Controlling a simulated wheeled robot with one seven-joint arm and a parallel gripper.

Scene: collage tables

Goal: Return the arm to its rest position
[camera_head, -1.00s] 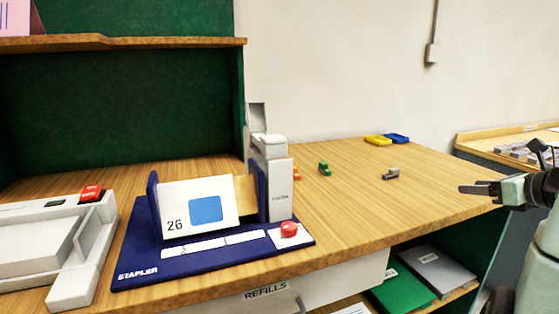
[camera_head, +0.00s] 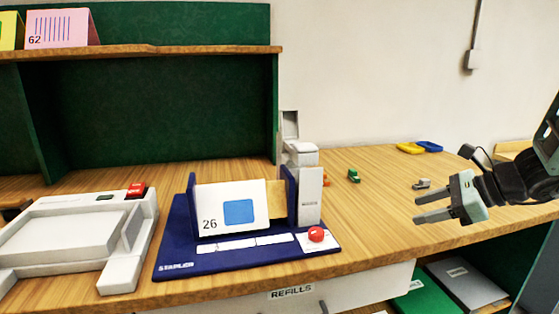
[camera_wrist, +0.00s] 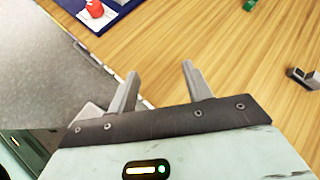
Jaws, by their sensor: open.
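My gripper (camera_head: 432,207) is at the right in the head view, over the table's right front part, with its fingers pointing left. It is open and nothing is between its fingers. In the wrist view my gripper's two fingers (camera_wrist: 158,88) stand apart over the table's front edge and bare wood. My arm reaches in from the right edge of the head view.
A blue stapler base (camera_head: 200,262) holds a white card (camera_head: 222,220) marked 26 and has a red button (camera_head: 316,234). A white machine (camera_head: 128,240) stands left. Small green (camera_head: 354,175) and grey (camera_head: 421,184) pieces lie on the wooden table (camera_head: 370,215). A green shelf (camera_head: 180,110) rises behind.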

